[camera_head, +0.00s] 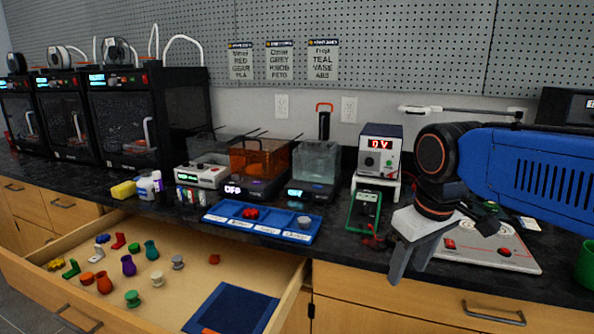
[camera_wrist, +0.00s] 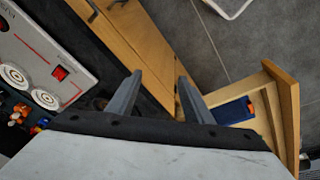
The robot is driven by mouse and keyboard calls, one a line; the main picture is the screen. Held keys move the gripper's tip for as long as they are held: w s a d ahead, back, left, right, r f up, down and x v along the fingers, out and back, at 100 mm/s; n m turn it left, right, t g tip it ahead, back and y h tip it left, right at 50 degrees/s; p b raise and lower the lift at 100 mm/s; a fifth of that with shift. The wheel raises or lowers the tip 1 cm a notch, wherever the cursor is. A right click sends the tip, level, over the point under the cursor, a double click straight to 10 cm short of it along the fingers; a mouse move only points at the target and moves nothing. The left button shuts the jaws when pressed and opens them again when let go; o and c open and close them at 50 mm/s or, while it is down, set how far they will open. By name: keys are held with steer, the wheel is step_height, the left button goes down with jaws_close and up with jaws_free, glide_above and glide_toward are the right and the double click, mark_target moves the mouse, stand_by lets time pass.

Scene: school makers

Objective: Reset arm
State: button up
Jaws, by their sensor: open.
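My gripper (camera_head: 412,262) hangs at the front edge of the counter, to the right of the open drawer, with its fingers pointing down. In the wrist view my gripper (camera_wrist: 155,92) has its two fingers apart with nothing between them. My blue arm reaches in from the right in the head view. The fingers are clear of every object I can see.
An open drawer (camera_head: 33,268) holds several small coloured parts and a dark blue bin (camera_head: 232,308). On the counter stand a blue tray (camera_head: 262,226) with a red and a grey part, a power supply (camera_head: 380,150), a white-topped device (camera_head: 487,247), wash tanks and 3D printers (camera_head: 137,112).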

steer(key=s+d+f+m+t, duration=0.2)
steer(key=s+d+f+m, duration=0.3)
steer(key=s+d+f, duration=0.2)
step_height(320, 180, down, 4)
steer(key=s, duration=0.2)
steer(key=shift+s, duration=0.4)
